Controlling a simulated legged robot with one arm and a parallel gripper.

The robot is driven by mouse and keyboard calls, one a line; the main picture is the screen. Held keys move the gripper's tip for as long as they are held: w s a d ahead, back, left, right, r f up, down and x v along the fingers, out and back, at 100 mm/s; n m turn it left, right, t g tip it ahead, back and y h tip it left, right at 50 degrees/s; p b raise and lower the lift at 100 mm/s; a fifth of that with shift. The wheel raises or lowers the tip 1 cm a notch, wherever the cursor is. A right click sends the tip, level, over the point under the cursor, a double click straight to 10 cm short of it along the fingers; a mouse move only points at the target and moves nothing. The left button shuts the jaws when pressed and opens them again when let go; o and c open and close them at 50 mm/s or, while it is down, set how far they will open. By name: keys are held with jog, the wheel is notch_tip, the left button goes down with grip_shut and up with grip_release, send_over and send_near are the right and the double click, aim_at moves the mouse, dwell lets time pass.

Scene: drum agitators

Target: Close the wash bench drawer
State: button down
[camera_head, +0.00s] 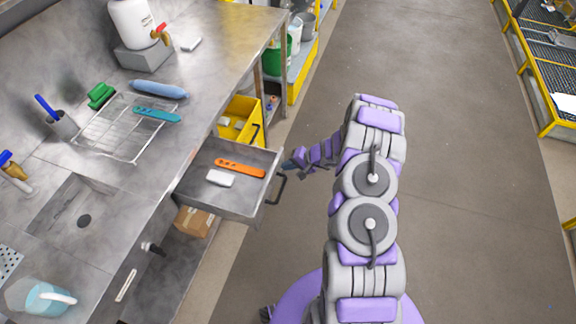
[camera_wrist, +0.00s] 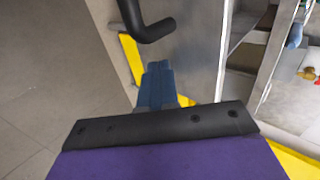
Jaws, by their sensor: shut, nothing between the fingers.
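The wash bench drawer (camera_head: 222,201) is a grey metal tray pulled out from the bench front. It holds an orange strip (camera_head: 240,168) and a white block (camera_head: 220,178). Its dark bar handle (camera_head: 279,187) is on the front panel and also shows large at the top of the wrist view (camera_wrist: 158,30). My gripper (camera_head: 290,164) is just right of the drawer front, near the handle's far end. In the wrist view my blue fingers (camera_wrist: 156,82) are together and empty, below the handle. I cannot tell whether they touch the drawer.
The steel wash bench (camera_head: 205,65) carries a wire rack (camera_head: 108,130), a sink (camera_head: 72,210) and a white dispenser (camera_head: 135,25). A cardboard box (camera_head: 192,220) sits below. The floor to the right (camera_head: 460,150) is clear.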

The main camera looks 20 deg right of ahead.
jog(key=shift+w, duration=0.1)
dwell(0.3)
jog(key=b, duration=0.6)
send_over(217, 155)
jog(key=s+d, duration=0.1)
jog(key=d, duration=0.1)
jog(key=shift+a, duration=0.1)
jog(key=shift+w+a, duration=0.45)
jog(key=shift+a, duration=0.05)
jog(key=shift+a+r, duration=0.15)
jog(key=shift+a, duration=0.1)
